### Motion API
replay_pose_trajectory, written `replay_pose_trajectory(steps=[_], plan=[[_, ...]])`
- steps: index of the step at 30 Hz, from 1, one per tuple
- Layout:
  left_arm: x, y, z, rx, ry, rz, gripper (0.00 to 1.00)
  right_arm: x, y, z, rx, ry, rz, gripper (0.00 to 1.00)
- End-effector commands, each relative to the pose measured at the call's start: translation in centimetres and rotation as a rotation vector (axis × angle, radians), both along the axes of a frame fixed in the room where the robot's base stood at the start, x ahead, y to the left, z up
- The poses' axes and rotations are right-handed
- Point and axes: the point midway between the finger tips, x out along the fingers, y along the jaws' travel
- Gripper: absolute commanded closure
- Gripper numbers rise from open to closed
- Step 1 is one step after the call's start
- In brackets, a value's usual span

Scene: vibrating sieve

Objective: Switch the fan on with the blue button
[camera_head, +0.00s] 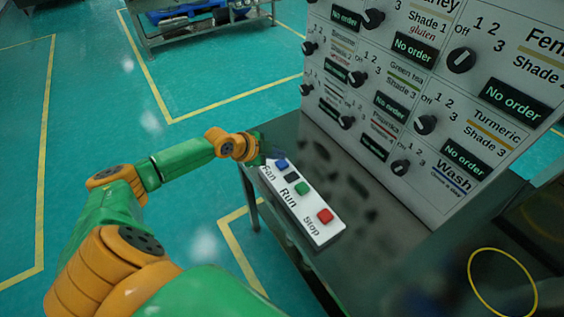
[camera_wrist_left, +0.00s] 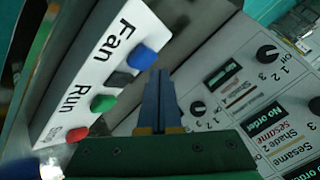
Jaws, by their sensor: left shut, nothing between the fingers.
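The white button panel (camera_head: 322,232) lies on the dark table. It carries the blue button (camera_head: 281,165) at its far end beside the word Fan, then a black, a green (camera_head: 302,188) and a red button (camera_head: 325,215). My left gripper (camera_head: 267,152) is at the far end of the panel, close to the blue button. In the left wrist view, the shut, empty fingers (camera_wrist_left: 159,78) point just beside the blue button (camera_wrist_left: 141,57). I cannot tell whether they touch it. My right gripper is not in view.
A large upright board (camera_head: 420,75) with knobs and "No order" displays stands behind the panel on the right. The dark tabletop (camera_head: 370,230) between them is clear. Another table (camera_head: 200,30) stands far back. Yellow lines mark the teal floor.

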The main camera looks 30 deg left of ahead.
Motion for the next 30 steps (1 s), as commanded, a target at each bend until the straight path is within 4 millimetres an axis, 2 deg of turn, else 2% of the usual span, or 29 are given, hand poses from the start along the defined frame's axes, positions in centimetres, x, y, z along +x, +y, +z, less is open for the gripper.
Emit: replay_pose_trajectory(steps=[24, 30], plan=[[-0.01, -0.01, -0.01, 0.0, 0.0, 0.0, 1.0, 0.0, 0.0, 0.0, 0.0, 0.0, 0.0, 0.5], [0.0, -0.01, -0.68, 0.0, 0.0, 0.0, 1.0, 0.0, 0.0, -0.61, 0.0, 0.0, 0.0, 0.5]])
